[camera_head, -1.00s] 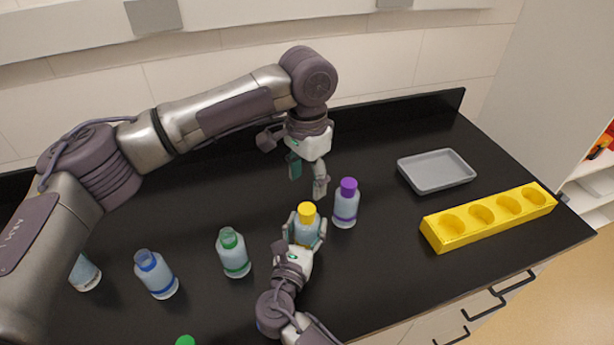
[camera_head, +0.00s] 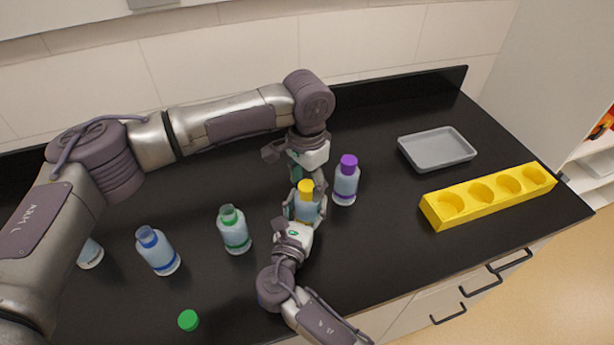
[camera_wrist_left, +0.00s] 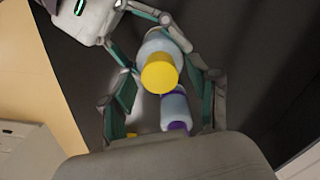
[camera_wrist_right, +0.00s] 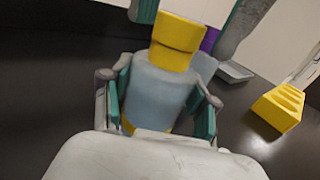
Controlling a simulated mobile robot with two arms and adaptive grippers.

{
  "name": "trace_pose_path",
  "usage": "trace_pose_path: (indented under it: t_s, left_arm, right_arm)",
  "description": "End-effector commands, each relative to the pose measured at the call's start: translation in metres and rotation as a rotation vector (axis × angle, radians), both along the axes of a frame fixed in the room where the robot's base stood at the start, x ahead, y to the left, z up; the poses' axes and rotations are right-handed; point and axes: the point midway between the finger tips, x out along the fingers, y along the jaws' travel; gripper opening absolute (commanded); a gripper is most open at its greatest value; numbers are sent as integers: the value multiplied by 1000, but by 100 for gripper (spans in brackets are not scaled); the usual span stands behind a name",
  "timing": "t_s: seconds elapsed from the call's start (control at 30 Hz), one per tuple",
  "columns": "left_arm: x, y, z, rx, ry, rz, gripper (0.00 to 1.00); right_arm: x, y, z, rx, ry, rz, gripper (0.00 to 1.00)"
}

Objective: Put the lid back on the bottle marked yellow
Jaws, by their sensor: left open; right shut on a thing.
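The yellow-marked bottle (camera_head: 306,209) stands upright, with its yellow lid (camera_head: 306,187) sitting on its top; I cannot tell how tightly. A yellow band shows low on the bottle (camera_wrist_right: 158,85) in the right wrist view. My right gripper (camera_head: 303,212) is shut on the bottle's body, one finger on each side. My left gripper (camera_head: 308,178) points down from above and is open, its fingers apart on either side of the lid. In the left wrist view the lid (camera_wrist_left: 160,73) lies between the open fingers, apart from both.
A purple-lidded bottle (camera_head: 346,182) stands close on the right. Open green-marked (camera_head: 235,232) and blue-marked (camera_head: 158,252) bottles stand left. A loose green lid (camera_head: 188,320) lies in front. A grey tray (camera_head: 437,161) and yellow rack (camera_head: 470,212) are at the right.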

Motion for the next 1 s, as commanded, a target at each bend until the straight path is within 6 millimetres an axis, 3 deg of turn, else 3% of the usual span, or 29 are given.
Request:
trace_pose_path:
  t_s: [0.13,0.47,0.67,0.7,0.83,1.0]
  left_arm:
    - [0,0,0,0,0,0,57]
    - [0,0,0,0,0,0,2]
    - [0,0,0,0,0,0,0]
    - [0,0,0,0,0,0,42]
    - [0,0,0,0,0,0,64]
    - [0,0,0,-1,1,0,67]
  right_arm:
    - [0,0,0,0,0,0,0]
    - [0,0,0,0,0,0,0]
    - [0,0,0,0,0,0,0]
    - [0,0,0,0,0,0,0]
    - [0,0,0,0,0,0,0]
    - [0,0,0,0,0,0,0]
